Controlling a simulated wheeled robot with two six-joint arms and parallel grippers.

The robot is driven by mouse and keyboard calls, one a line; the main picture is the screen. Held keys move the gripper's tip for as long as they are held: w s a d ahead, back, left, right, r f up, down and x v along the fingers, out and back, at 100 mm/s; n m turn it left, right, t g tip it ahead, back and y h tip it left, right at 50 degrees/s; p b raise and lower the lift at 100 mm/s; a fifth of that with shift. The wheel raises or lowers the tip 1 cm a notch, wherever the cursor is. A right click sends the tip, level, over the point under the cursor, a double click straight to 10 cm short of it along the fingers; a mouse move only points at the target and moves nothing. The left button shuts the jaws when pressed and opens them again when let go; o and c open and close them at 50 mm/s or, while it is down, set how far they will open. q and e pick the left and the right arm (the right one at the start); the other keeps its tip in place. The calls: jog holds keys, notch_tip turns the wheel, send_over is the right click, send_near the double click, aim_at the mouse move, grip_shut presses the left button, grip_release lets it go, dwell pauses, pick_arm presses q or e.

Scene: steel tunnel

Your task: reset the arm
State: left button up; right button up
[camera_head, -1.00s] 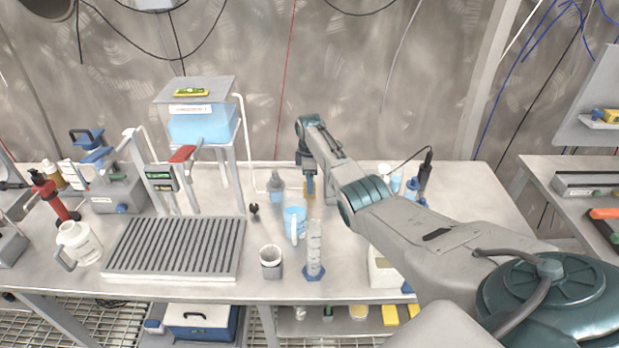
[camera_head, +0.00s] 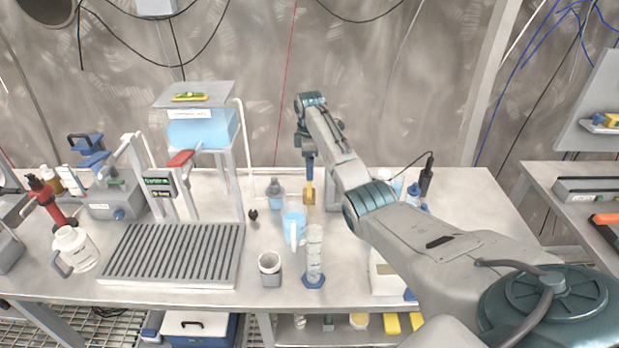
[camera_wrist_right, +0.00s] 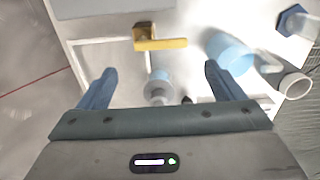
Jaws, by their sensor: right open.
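My right arm comes in from the right in the head view and reaches over the back of the bench. My right gripper (camera_head: 309,178) points down there, near a small brass-yellow fitting (camera_head: 309,196). In the right wrist view the gripper (camera_wrist_right: 155,85) has its two blue fingers spread wide with nothing between them. The brass-yellow fitting with its lever (camera_wrist_right: 160,43) lies beyond the fingers. A small bottle (camera_wrist_right: 158,88) stands on the bench below the gap between them. My left gripper is out of view.
A blue-filled jug (camera_head: 294,222), a clear cylinder (camera_head: 314,255) and a grey cup (camera_head: 269,268) stand near the gripper. A ribbed drain tray (camera_head: 172,254) lies to the left. A blue tank (camera_head: 203,128) stands behind. The bench is bare at right (camera_head: 465,205).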

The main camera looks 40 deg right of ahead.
notch_tip(320, 180, up, 2)
jog(key=shift+r, duration=0.15)
dwell(0.5)
